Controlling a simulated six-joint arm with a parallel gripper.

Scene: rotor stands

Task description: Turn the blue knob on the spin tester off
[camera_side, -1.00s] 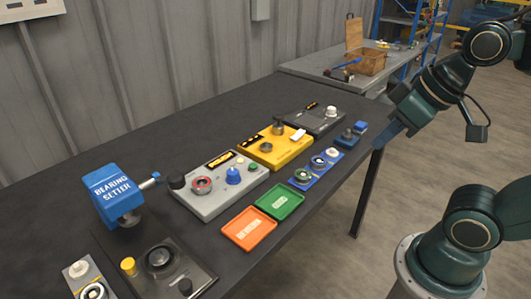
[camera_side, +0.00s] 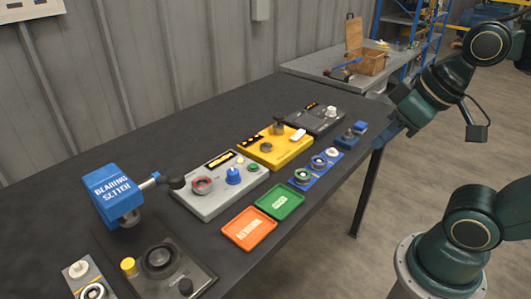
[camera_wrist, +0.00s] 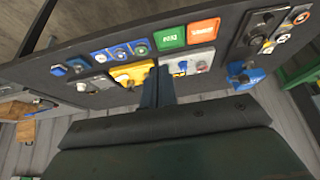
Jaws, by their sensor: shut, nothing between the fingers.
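A light grey box (camera_side: 212,194), which I take for the spin tester, stands in the middle of the dark table. Its blue knob (camera_side: 233,176) sits on top, between a red-rimmed ring (camera_side: 202,186) and a small green button (camera_side: 253,167). The direction the knob points is too small to tell. The grey box also shows in the wrist view (camera_wrist: 203,56), just right of my fingers. My gripper (camera_side: 382,139) is shut and empty by the table's right edge, well apart from the knob; its fingers also show in the wrist view (camera_wrist: 158,76).
A yellow unit (camera_side: 272,150) and a dark unit (camera_side: 318,118) stand behind the grey box. Green (camera_side: 281,201) and orange (camera_side: 249,229) trays lie in front. A blue bearing setter (camera_side: 112,193) stands left. A blue stand (camera_side: 317,169) with rings lies near the edge.

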